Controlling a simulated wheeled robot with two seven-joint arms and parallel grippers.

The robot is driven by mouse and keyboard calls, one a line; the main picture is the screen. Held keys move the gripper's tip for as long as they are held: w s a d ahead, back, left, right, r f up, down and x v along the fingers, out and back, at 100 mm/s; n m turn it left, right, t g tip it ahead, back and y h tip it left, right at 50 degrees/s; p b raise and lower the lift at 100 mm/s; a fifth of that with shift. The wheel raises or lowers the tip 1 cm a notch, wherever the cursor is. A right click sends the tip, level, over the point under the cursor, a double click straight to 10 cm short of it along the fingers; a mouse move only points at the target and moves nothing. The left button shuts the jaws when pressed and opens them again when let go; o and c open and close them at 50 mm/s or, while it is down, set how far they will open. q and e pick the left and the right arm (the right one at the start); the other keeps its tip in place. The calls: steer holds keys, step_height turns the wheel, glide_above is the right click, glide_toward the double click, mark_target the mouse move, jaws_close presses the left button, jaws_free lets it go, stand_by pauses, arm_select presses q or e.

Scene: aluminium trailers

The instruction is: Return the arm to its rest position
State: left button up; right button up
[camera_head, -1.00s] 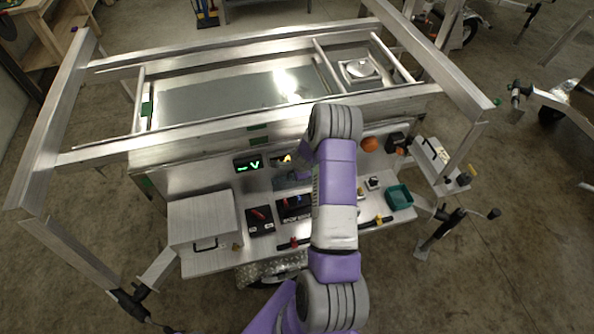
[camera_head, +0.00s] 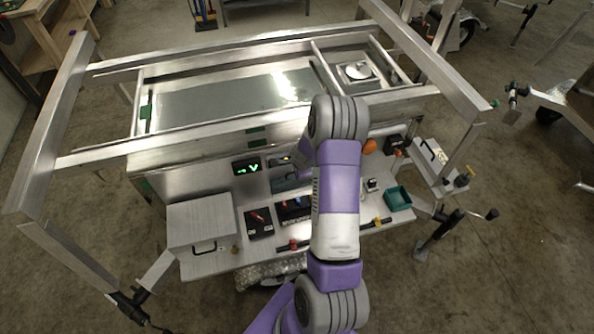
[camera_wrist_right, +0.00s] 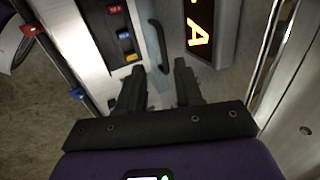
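My right arm (camera_head: 336,205), purple and grey, rises from the bottom centre of the head view and reaches over the front of the trailer. The fingers point at the trailer's front panel, close to an orange lit display (camera_wrist_right: 200,25). My left gripper is not in view.
The aluminium trailer (camera_head: 200,140) has a front shelf with a closed metal box (camera_head: 199,225), a black module (camera_head: 258,222) and a teal bin (camera_head: 397,198). A green display (camera_head: 247,167) is on the panel. A handle (camera_wrist_right: 158,45) shows near the fingers.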

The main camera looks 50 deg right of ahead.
steer(key=shift+s+a+r, duration=0.15)
steer(key=shift+s+r, duration=0.1)
steer(key=shift+r, duration=0.3)
steer(key=a+f+n+g+y+b, duration=0.15)
steer(key=a+f+n+b, duration=0.35)
steer(key=a+f, duration=0.55)
steer(key=a+f+n+y+b, duration=0.2)
steer(key=a+f+n+b, duration=0.35)
steer(key=a, duration=0.75)
steer(key=s+a+f+n+y+b, duration=0.1)
steer(key=s+a+f+n, duration=0.2)
steer(key=a, duration=0.3)
steer(key=s+a+f+n+g+y+b, duration=0.1)
steer(key=s+a+f+n, duration=0.2)
steer(key=s+a+n, duration=0.1)
steer(key=s+a+f+n+g+y+b, duration=0.1)
steer(key=s+a+f+n+b, duration=0.1)
steer(key=a+n, duration=0.3)
steer(key=s+a, duration=0.1)
steer(key=a, duration=0.2)
steer(key=shift+s+a+f+y, duration=0.15)
steer(key=shift+s+f+y, duration=0.15)
steer(key=shift+f+y, duration=0.1)
